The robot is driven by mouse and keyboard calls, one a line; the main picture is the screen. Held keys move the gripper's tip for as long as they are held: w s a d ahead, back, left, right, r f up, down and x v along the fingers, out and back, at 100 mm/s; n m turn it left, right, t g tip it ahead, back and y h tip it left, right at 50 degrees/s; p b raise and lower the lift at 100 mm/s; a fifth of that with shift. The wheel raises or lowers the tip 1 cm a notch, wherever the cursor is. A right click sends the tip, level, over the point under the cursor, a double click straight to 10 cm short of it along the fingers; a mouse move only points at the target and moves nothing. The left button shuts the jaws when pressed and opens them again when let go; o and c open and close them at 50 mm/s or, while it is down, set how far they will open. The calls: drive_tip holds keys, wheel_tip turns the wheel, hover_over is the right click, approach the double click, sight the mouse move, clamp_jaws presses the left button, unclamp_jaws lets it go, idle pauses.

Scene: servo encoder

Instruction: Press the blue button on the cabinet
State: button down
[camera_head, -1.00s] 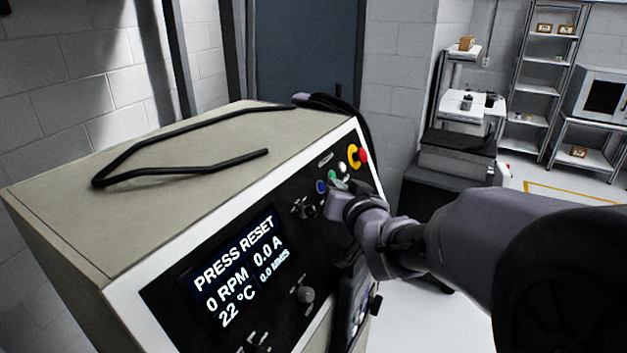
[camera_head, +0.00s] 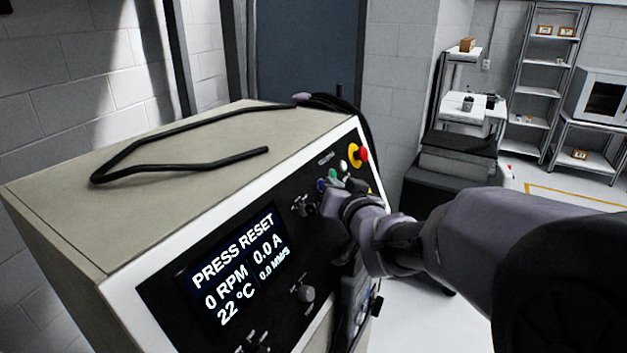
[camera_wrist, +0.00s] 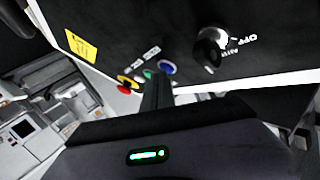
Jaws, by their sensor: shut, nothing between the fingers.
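The cabinet (camera_head: 190,140) has a sloped black front panel with a screen (camera_head: 238,268) reading "PRESS RESET". The blue button (camera_head: 320,186) is in the button row on the panel's upper right, partly covered by my gripper in the head view. It shows as a blue ring in the wrist view (camera_wrist: 167,68). My gripper (camera_head: 328,188) is shut and empty, with its tips at the row close to the blue and green buttons. In the wrist view the fingers (camera_wrist: 157,82) point between the green button (camera_wrist: 148,74) and the blue one. Contact cannot be told.
A red emergency stop (camera_head: 362,155) on a yellow base and a white button (camera_head: 343,165) sit above in the row. A rotary knob (camera_wrist: 212,47) is beside the blue button. A bent black rod (camera_head: 180,155) lies on the cabinet top. Shelves (camera_head: 540,90) stand far right.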

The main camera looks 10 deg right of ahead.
idle(0.4)
drive_tip(key=s+d+r+p, duration=0.3)
drive_tip(key=d, duration=0.2)
drive_tip(key=shift+s, duration=0.35)
drive_tip(key=shift+f, duration=0.1)
idle(0.5)
